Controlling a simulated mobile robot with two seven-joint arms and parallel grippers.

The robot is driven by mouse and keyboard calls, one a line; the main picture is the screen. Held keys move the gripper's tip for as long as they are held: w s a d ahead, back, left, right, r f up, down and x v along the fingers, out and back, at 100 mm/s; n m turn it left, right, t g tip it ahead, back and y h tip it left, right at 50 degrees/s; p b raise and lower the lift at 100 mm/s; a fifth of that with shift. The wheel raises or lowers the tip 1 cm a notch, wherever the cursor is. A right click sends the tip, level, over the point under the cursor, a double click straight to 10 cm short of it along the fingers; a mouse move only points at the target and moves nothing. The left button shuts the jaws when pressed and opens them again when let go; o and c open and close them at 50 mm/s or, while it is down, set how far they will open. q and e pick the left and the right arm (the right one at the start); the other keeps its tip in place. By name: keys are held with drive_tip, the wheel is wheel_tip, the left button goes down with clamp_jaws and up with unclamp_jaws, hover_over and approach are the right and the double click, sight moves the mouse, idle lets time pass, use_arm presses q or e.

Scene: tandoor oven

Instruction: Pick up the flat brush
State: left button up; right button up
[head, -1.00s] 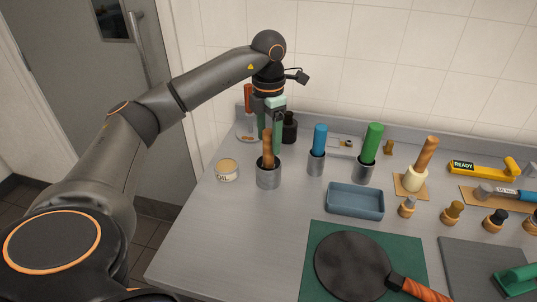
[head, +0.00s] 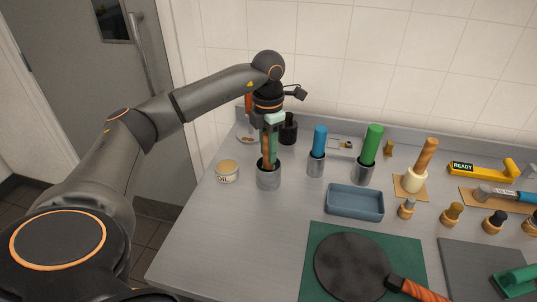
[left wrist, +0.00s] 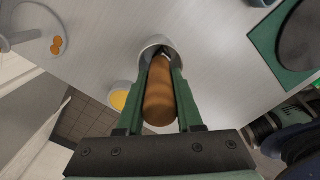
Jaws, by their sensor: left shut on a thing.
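A tool with an orange-brown wooden handle (left wrist: 160,95), which I take for the flat brush, stands in a grey metal cup (head: 268,180). Its lower end is hidden inside the cup. My left gripper (head: 269,152) points down above the cup, with its green fingers on either side of the handle. In the left wrist view the fingers are shut on the handle, just above the cup rim (left wrist: 157,42). My right gripper is in neither view.
A cup with a blue handle (head: 319,140), a cup with a green handle (head: 372,145) and a blue-grey tray (head: 355,203) are to the right. A dark pan (head: 350,265) lies in front on a green mat.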

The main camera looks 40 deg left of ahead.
use_arm(q)
clamp_jaws()
wheel_tip(320, 180, up, 10)
drive_tip(key=shift+r, duration=0.1)
idle(0.5)
idle(0.4)
